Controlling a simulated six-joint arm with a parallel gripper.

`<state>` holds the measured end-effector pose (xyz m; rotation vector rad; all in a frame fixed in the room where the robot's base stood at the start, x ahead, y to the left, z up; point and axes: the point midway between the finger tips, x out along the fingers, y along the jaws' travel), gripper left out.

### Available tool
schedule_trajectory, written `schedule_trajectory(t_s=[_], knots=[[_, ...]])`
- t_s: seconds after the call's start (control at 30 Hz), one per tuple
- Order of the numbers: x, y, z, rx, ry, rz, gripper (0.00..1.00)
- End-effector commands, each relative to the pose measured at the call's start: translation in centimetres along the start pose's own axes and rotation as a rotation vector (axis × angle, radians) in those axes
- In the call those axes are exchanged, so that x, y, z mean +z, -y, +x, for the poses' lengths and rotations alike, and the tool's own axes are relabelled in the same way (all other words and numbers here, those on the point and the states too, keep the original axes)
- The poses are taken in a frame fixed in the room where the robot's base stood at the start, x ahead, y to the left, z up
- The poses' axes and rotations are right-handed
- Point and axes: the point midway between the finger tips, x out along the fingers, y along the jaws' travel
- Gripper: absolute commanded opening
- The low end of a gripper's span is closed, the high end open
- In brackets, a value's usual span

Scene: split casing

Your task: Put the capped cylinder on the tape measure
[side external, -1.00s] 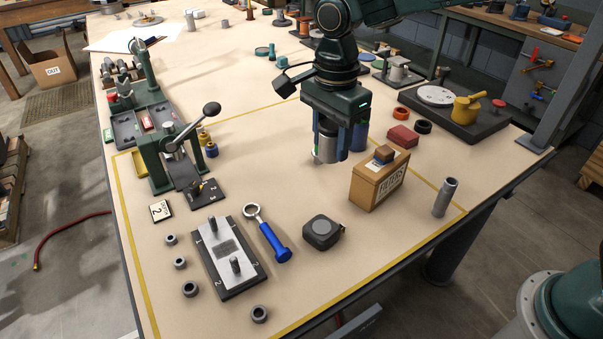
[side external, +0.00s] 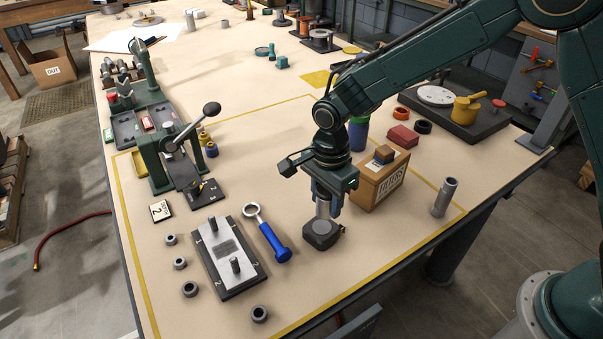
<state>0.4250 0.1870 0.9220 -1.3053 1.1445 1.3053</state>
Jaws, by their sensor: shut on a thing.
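The dark tape measure (side external: 323,238) lies on the bench, left of and nearer than the cardboard box. My gripper (side external: 325,205) is directly above it, pointing down. It is shut on a silver-grey cylinder (side external: 322,209), which I take as the capped cylinder. The cylinder looks upright, and its top is hidden by my gripper. Its lower end is at or just above the top of the tape measure; I cannot tell whether they touch.
A cardboard box (side external: 379,180) stands close right of my gripper, with a blue cylinder (side external: 358,135) behind it. A blue-handled ring tool (side external: 268,235) and a plate fixture (side external: 229,258) lie left. A grey tube (side external: 445,197) stands right. Bench in front is mostly clear.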

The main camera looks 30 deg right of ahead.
Motion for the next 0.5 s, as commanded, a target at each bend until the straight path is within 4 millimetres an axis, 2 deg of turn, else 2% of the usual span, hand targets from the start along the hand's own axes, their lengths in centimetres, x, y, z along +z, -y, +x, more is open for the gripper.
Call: schedule_trajectory(t_s=[0.23,0.5], knots=[[0.0,0.0,0.5,0.001,0.000,0.000,0.14],[0.0,0.0,3.5,0.002,-0.001,0.000,0.14]])
